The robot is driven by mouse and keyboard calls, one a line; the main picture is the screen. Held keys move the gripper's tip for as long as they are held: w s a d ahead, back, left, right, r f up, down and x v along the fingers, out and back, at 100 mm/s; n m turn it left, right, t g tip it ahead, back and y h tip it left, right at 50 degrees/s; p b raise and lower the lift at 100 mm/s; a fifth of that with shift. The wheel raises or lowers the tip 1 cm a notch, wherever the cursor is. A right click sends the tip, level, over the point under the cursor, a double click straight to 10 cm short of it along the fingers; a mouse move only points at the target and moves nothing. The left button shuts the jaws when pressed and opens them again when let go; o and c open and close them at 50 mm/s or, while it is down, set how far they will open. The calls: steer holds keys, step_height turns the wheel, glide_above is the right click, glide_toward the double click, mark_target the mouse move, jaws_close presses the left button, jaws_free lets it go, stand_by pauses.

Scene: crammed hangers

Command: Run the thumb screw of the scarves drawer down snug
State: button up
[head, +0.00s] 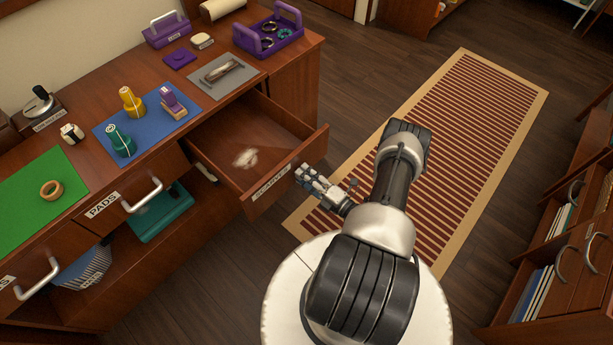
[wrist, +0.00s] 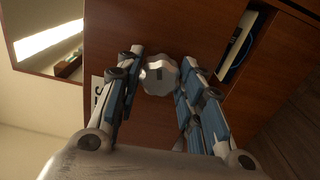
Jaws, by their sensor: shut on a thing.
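The scarves drawer (head: 287,187) is pulled open at the right end of the wooden counter, with its "SCARVES" label (head: 270,183) on the front. A pale crumpled cloth (head: 245,158) lies inside. My gripper (head: 309,180) is at the right part of the drawer front. In the wrist view the thumb screw (wrist: 161,76), a grey scalloped knob with a dark slot, sits between the fingers of my gripper (wrist: 163,58), which are shut on it. The head view hides the screw behind my fingers. How far the screw is run in cannot be told.
The counter top (head: 222,108) holds a purple tray (head: 268,38), a grey mat (head: 222,76), a blue mat (head: 147,121) and a green mat (head: 40,190). The pads drawer handle (head: 142,196) juts out left of the open drawer. A striped rug (head: 450,130) covers clear floor to the right.

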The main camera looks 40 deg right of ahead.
steer(key=shift+m, duration=0.7)
steer(key=o, duration=1.1)
steer(key=shift+c, duration=0.2)
steer(key=s, duration=1.2)
steer(key=shift+d, duration=0.45)
